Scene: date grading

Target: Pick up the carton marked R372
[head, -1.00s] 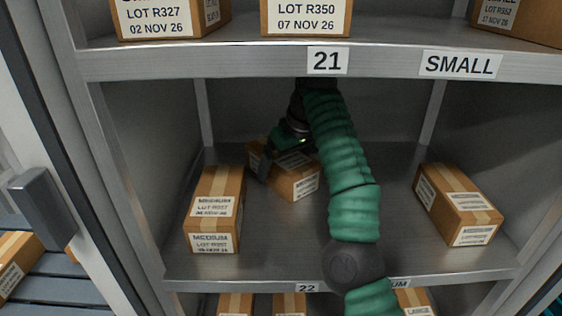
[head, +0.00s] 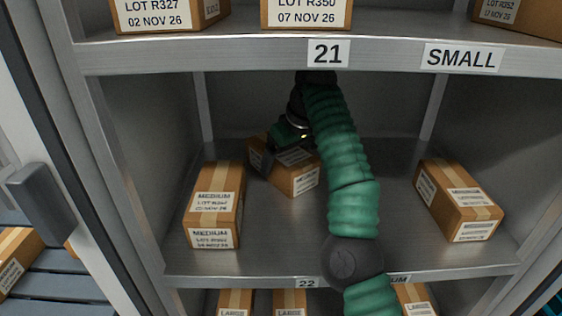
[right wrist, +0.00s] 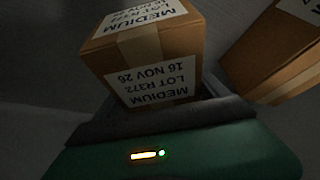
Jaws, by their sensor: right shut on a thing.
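The carton marked R372 shows in the right wrist view (right wrist: 190,55), its label reading MEDIUM, LOT R372, 16 NOV 26. In the head view this brown carton (head: 298,181) is at the back middle of the shelf, turned at an angle, its top partly covered by my gripper. My right gripper (head: 285,148) reaches in with its green-sleeved arm and is shut on this carton. Whether the carton is clear of the shelf I cannot tell. My left gripper is not in view.
On the same shelf (head: 310,240) a MEDIUM carton (head: 226,212) stands to the left and another carton (head: 458,204) to the right. The upper shelf edge (head: 220,58) runs close above my arm. A door handle (head: 42,202) is at the left.

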